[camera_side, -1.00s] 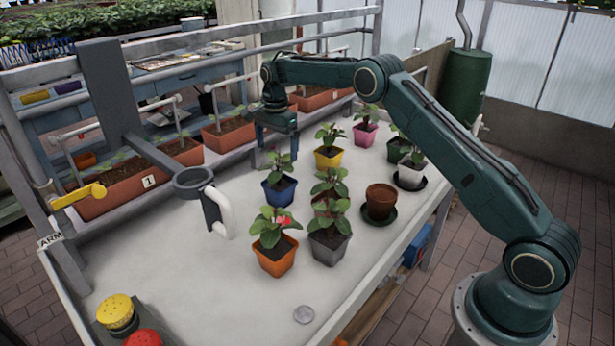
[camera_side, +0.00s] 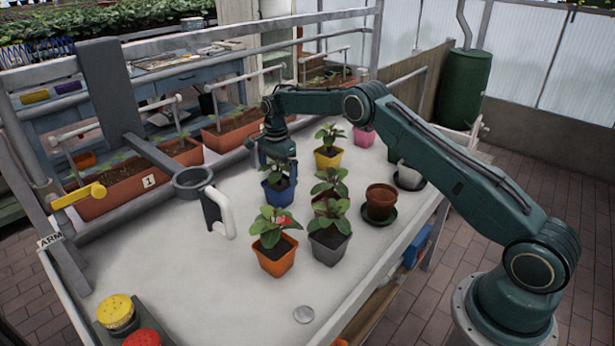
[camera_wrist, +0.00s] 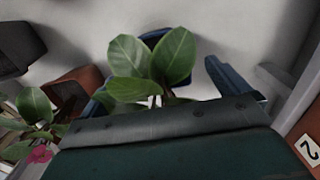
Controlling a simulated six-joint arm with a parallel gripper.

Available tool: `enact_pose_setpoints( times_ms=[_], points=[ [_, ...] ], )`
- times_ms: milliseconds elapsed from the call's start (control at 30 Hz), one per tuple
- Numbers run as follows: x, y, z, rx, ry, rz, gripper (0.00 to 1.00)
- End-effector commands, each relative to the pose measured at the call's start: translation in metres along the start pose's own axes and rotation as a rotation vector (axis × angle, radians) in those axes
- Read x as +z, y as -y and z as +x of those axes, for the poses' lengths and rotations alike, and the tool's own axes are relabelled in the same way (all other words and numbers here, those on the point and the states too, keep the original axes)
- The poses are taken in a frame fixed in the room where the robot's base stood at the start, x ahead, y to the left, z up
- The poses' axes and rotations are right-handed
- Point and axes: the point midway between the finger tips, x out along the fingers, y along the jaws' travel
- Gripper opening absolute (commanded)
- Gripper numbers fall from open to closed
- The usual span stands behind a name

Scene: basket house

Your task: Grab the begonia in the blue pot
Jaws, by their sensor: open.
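The begonia in the blue pot (camera_side: 278,193) stands upright on the white bench. Its green leaves are partly hidden behind my gripper (camera_side: 278,168) in the side view. My gripper is just above the pot, with its blue fingers coming down around the plant. In the wrist view the begonia's leaves (camera_wrist: 152,60) rise between the open fingers of my gripper (camera_wrist: 162,85). Part of the blue pot (camera_wrist: 158,38) shows behind the leaves. I cannot tell whether the fingers touch the pot.
Plants in a yellow pot (camera_side: 328,158), an orange pot (camera_side: 275,262) and a grey pot (camera_side: 328,247) stand nearby. An empty terracotta pot (camera_side: 380,204) is to the right. A grey ring holder (camera_side: 193,181) is to the left.

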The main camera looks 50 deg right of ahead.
Motion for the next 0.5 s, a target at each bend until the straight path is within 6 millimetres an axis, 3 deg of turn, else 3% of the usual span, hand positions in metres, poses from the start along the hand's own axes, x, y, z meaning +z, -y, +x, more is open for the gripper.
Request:
enact_pose_setpoints(
  times_ms=[200, 500],
  points=[
    [0.0, 0.0, 0.025, 0.001, 0.0, 0.0, 1.0],
    [0.0, 0.0, 0.031, 0.0, 0.0, 0.0, 1.0]
  ],
)
